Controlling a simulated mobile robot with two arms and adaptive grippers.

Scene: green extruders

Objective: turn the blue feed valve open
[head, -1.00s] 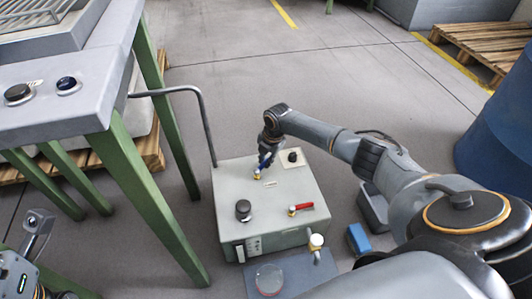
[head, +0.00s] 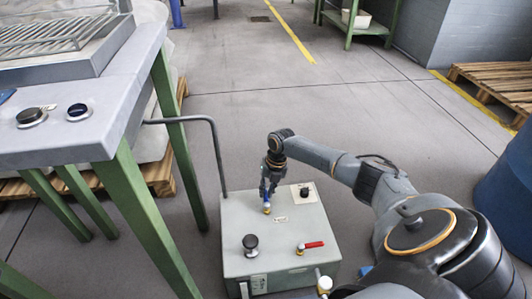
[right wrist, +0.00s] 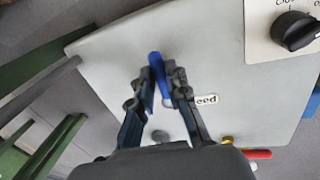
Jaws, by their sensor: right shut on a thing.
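The blue feed valve handle (right wrist: 157,66) shows in the right wrist view between my right gripper's fingers (right wrist: 162,90), which are shut on it. Its end sticks out beyond the fingertips. In the head view my right gripper (head: 267,190) points down at the valve, and its fingers mostly cover the blue handle. The brass valve body (head: 267,209) shows just below them, on top of the grey-green box (head: 235,215). A "Feed" label (right wrist: 206,99) lies beside the valve. My left gripper is not in view.
The box top also carries a red-handled valve (head: 313,245), a black round knob (head: 250,243) and a black selector knob (head: 304,192) on a pale plate. A bent grey pipe (head: 217,150) rises at the box's left, near the green-legged table (head: 150,215). Open floor lies behind.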

